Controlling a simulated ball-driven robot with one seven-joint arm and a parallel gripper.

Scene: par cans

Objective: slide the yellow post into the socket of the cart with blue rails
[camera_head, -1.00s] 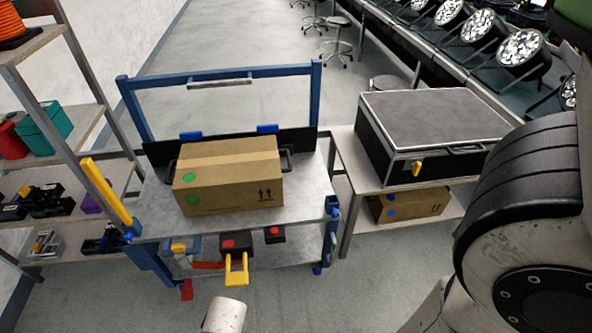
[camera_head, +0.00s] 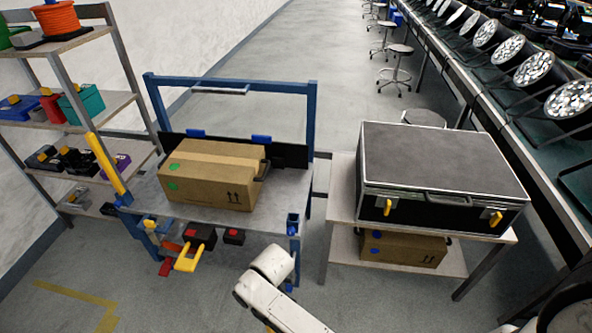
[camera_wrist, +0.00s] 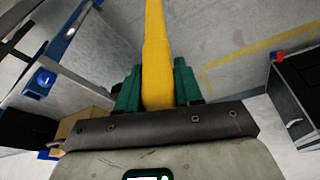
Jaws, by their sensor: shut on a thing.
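In the wrist view my gripper (camera_wrist: 158,88), with green fingers, is shut on a yellow post (camera_wrist: 157,45) that runs up out of the top of the picture. A blue socket (camera_wrist: 41,82) with a round opening lies to the left, apart from the post. In the head view the cart with blue rails (camera_head: 312,122) stands left of centre, with a blue socket (camera_head: 293,222) at its front right corner. Another yellow post (camera_head: 105,163) stands at the cart's front left corner. My fingers do not show clearly in the head view.
A cardboard box (camera_head: 212,174) lies on the cart top. A yellow handle (camera_head: 188,258) juts out at its front. A shelf rack (camera_head: 125,100) stands left. A table (camera_head: 342,190) with a black case (camera_head: 440,170) stands right. Floor in front of the cart is clear at left.

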